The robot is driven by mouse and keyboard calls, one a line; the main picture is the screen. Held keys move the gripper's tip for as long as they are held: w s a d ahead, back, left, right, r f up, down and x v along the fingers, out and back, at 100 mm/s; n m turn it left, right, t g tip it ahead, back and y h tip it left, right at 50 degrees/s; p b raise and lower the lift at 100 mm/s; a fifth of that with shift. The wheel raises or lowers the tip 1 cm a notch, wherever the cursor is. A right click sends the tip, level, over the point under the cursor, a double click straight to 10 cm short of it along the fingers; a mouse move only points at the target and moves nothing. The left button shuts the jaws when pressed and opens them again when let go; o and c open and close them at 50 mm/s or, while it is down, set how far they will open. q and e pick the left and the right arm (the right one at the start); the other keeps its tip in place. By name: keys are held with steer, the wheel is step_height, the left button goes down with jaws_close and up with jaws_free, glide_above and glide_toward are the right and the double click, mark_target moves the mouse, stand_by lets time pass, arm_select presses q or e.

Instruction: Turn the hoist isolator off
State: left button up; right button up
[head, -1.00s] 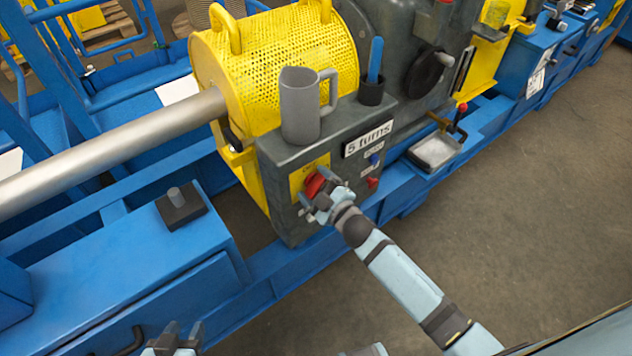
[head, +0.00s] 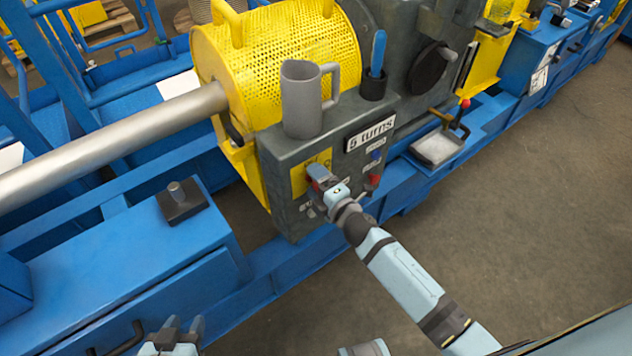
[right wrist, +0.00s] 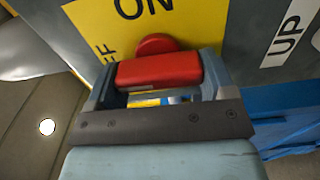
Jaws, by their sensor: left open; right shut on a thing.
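The isolator's red handle (right wrist: 160,70) sits on a yellow plate (right wrist: 115,22). The plate reads ON, and part of a second word shows at the left of the handle in the right wrist view. My right gripper (right wrist: 158,82) is shut on the handle, one finger at each end of the red bar. In the head view the right gripper (head: 322,182) covers most of the handle at the grey control box (head: 285,215). Which word the handle points to is unclear. My left gripper (head: 175,335) is open and empty at the bottom edge, away from the box.
A grey mug (head: 302,110) and a black cup (head: 374,85) with a blue-handled tool stand on the box. A "5 turns" sign (head: 370,133), a blue button (head: 376,156) and a red button (head: 375,180) are right of the handle. Open floor (head: 510,220) lies at right.

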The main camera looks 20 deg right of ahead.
steer(key=shift+n, duration=0.3)
steer(key=o, duration=0.9)
steer(key=shift+s, duration=0.1)
steer(key=v, duration=1.3)
steer(key=shift+s+d, duration=0.15)
steer(key=shift+s, duration=0.2)
